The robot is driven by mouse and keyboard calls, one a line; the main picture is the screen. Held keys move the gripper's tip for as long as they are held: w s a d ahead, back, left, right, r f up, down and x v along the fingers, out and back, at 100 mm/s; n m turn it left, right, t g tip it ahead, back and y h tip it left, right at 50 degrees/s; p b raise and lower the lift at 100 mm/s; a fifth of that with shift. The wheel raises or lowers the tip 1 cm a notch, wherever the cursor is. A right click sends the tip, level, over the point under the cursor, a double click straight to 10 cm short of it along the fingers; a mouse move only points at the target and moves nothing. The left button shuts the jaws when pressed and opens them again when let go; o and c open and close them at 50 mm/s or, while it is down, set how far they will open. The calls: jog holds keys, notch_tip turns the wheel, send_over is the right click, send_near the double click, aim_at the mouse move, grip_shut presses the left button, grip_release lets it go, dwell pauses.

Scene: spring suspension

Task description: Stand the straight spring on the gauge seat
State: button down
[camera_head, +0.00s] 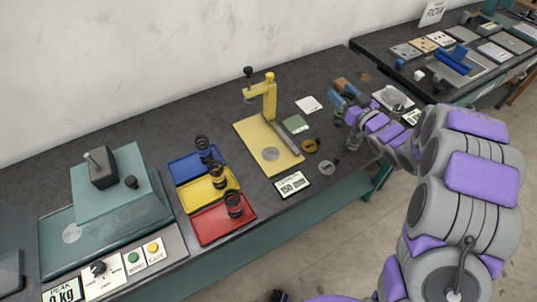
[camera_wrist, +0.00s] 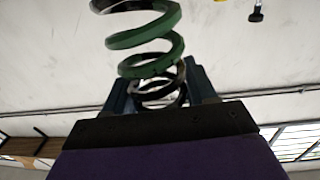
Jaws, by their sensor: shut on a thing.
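My gripper (camera_head: 343,98) is at the back right of the bench, its dark blue jaws away from the yellow gauge. In the wrist view, my gripper (camera_wrist: 158,82) is shut on a coil spring (camera_wrist: 150,38), green in the middle and dark at its ends. The spring's near end is between the jaws and its coils extend beyond them. I cannot make it out clearly in the head view. The yellow gauge stand (camera_head: 270,98) has a round grey seat (camera_head: 270,154) on its base plate, and the seat is bare.
Blue (camera_head: 184,168), yellow (camera_head: 197,195) and red (camera_head: 207,226) trays each hold a dark spring, left of the gauge. A display (camera_head: 291,184), an orange disc (camera_head: 309,146) and a grey disc (camera_head: 326,168) lie near the gauge. A teal press (camera_head: 108,205) stands far left.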

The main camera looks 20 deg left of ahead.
jog(key=s+a+f+n+g+y, duration=0.25)
jog(key=s+f+n+g, duration=0.2)
jog(key=s, duration=0.25)
jog(key=s+a+f+n+g+y, duration=0.2)
jog(key=s+a+f+n+g, duration=0.15)
jog(key=s+f+g, duration=0.35)
jog(key=w+a+f+b, duration=0.1)
jog(key=w+a+b, duration=0.1)
jog(key=a, duration=0.5)
jog(key=w+a+f+t+b, duration=0.1)
jog(key=a+f+b, duration=0.1)
jog(key=a, duration=0.6)
jog(key=shift+w+a, duration=0.3)
jog(key=shift+w, duration=0.05)
jog(key=c, duration=0.7)
grip_release()
jog(key=shift+a+f, duration=0.1)
jog(key=o, duration=0.3)
jog(key=shift+o, duration=0.3)
jog(key=shift+d, duration=0.3)
jog(key=shift+d, duration=0.1)
